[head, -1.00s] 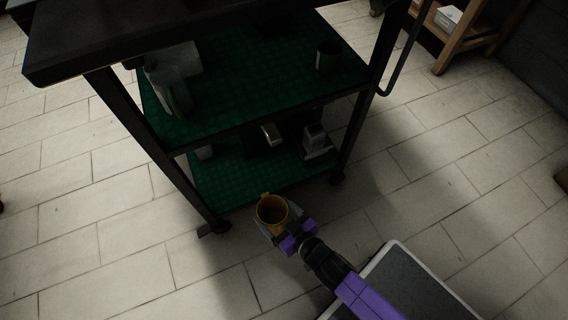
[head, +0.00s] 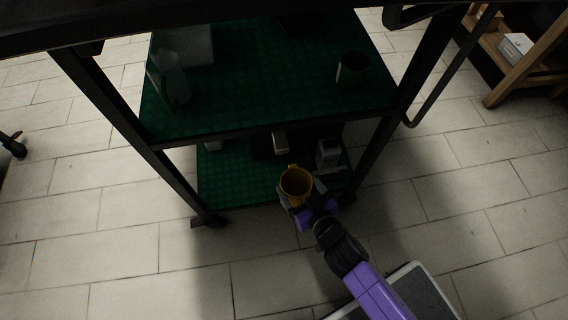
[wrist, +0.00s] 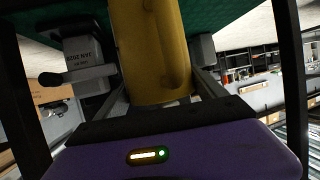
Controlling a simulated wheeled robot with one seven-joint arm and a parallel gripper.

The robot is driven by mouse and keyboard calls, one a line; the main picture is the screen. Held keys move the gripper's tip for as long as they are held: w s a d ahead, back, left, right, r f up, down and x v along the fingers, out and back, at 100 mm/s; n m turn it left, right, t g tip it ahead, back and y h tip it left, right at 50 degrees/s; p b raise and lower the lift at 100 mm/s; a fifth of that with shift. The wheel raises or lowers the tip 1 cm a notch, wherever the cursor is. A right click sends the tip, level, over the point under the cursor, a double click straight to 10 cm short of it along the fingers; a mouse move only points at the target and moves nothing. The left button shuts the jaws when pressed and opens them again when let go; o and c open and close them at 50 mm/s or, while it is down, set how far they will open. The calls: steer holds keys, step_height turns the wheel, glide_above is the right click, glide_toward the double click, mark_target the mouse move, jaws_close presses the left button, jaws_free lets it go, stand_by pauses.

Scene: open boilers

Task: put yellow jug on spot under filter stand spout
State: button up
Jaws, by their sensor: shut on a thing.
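The yellow jug (head: 296,184) is held in my gripper (head: 304,207), its open top facing up toward the head camera. It is at the front edge of the cart's lower green shelf (head: 228,180). In the wrist view the jug (wrist: 150,45) fills the upper middle, between the two fingers, with its handle facing the camera. A grey device (head: 328,152) stands on the lower shelf to the right of the jug; in the wrist view it (wrist: 86,62) has upside-down lettering. I cannot tell which object is the filter stand; its spout and the spot are not clear.
The upper green shelf (head: 255,90) overhangs the lower one. It holds a clear vessel (head: 172,78) at left and a dark cup (head: 352,68) at right. Dark cart legs (head: 125,120) flank the opening. Tiled floor (head: 130,255) in front is free.

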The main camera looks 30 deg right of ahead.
mark_target(289, 171)
steer(key=w, duration=0.7)
steer(key=shift+d+b, duration=0.1)
steer(key=shift+b, duration=0.3)
steer(key=b+x, duration=0.1)
steer(key=x, duration=0.2)
steer(key=shift+s+f, duration=0.1)
steer(key=shift+f, duration=0.1)
steer(key=shift+f+b, duration=0.15)
steer(key=shift+b, duration=0.25)
steer(key=o, duration=2)
